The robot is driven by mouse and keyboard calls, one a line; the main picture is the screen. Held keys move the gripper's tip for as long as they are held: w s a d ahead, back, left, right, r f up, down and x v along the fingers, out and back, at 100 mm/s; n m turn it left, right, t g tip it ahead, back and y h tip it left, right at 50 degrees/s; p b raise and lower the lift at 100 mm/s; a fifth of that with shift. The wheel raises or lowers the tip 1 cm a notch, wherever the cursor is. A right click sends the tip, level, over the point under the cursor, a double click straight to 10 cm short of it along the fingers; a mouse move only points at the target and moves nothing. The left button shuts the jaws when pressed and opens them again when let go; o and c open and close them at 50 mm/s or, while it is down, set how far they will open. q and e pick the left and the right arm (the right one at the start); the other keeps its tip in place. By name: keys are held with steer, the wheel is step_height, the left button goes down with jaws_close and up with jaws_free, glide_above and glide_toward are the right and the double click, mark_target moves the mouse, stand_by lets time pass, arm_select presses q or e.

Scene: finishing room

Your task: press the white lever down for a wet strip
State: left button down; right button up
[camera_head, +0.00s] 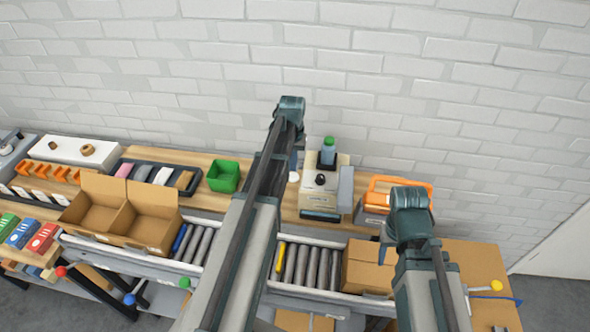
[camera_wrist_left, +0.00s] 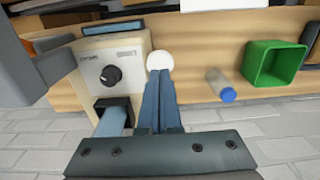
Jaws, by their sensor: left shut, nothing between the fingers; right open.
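The tape dispenser (camera_head: 322,190) is a beige box with a black dial on the back table, and it also shows in the left wrist view (camera_wrist_left: 125,65). The white lever's round end (camera_head: 293,177) is at the dispenser's left side; in the left wrist view the white disc (camera_wrist_left: 160,61) lies just beyond my fingertips. My left gripper (camera_wrist_left: 158,76) is shut and empty, close to the white end; I cannot tell whether they touch. No strip is visible at the dispenser. My right gripper (camera_head: 386,243) is open near the orange-handled box, its fingers mostly hidden by the wrist.
A bottle with a green cap (camera_head: 328,150) stands on the dispenser. A green bin (camera_head: 223,176) is to the left, with a small blue-capped bottle (camera_wrist_left: 222,88) near it. An open carton (camera_head: 152,218) and a smaller carton (camera_head: 365,269) sit on the roller conveyor (camera_head: 305,267).

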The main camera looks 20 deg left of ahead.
arm_select(q)
steer(key=shift+r+p, duration=1.85)
steer(key=shift+r, duration=0.35)
steer(key=shift+f, duration=0.1)
arm_select(e)
step_height(320, 180, up, 4)
steer(key=shift+r, duration=0.1)
